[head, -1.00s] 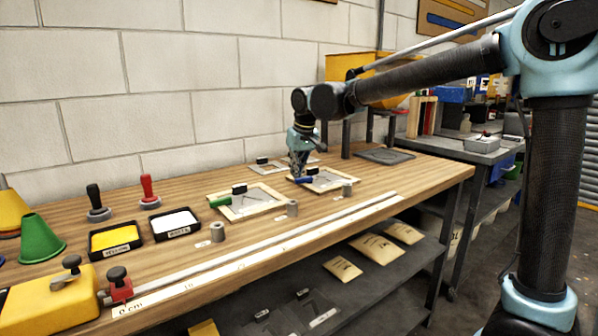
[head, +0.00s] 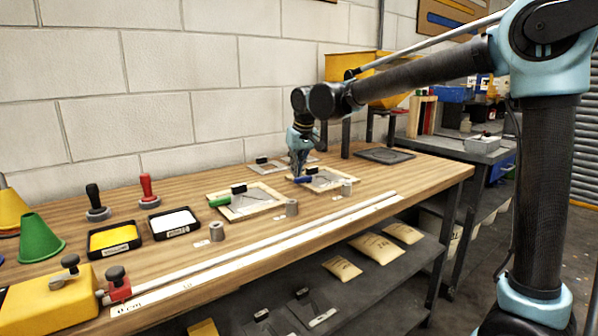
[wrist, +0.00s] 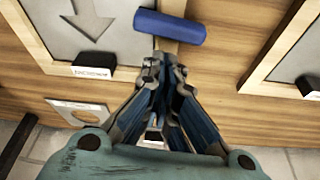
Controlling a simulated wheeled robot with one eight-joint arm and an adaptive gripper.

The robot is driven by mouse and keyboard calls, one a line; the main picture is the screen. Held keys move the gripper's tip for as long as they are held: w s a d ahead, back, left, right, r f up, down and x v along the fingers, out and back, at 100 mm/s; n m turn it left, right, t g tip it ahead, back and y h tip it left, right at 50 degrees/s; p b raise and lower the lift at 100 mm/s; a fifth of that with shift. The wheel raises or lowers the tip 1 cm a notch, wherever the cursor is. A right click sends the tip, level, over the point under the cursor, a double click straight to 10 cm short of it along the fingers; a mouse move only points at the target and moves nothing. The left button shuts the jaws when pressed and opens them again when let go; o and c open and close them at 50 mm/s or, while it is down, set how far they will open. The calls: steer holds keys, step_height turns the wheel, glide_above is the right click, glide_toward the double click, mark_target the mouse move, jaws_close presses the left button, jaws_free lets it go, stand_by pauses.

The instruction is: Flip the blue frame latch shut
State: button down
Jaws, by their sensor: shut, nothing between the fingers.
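The blue latch (head: 304,180) is a short rounded bar at the left side of a wooden frame (head: 345,183) that holds a grey plate.
A second frame with a green latch (head: 220,201) stands to the left in the head view. Black blocks (wrist: 92,71) sit on the frame rims. Grey cylinders (head: 291,208) and a long rail (head: 250,255) lie along the front. Bare wood separates the two frames.

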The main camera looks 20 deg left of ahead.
steer(key=shift+w+a+r, duration=0.1)
steer(key=shift+w+a, duration=0.1)
steer(key=shift+a, duration=0.3)
steer(key=shift+w+a+r, duration=0.1)
steer(key=shift+w+a, duration=0.05)
steer(key=shift+a, duration=0.3)
steer(key=v, duration=0.9)
steer(key=shift+r, duration=0.4)
steer(key=shift+d, duration=0.15)
steer(key=w+d+f+m+h, duration=0.1)
steer(key=d+f+m, duration=0.15)
steer(key=d, duration=1.05)
steer(key=w+d+f+m, duration=0.1)
steer(key=w+d+f, duration=0.15)
steer(key=d, duration=0.95)
steer(key=w+d+f+m+h, duration=0.1)
steer(key=d+f, duration=0.2)
steer(key=d, duration=1)
steer(key=s+d+f+m, duration=0.2)
steer(key=s+d+f, duration=0.6)
steer(key=d+f, duration=0.2)
steer(key=s+d+f+m+h, duration=0.1)
steer(key=s+d+f+m, duration=0.2)
steer(key=s+d+f, duration=0.6)
steer(key=d+f, duration=0.1)
steer(key=d, duration=0.2)
steer(key=shift+f, duration=0.2)
steer(key=shift+m, duration=0.25)
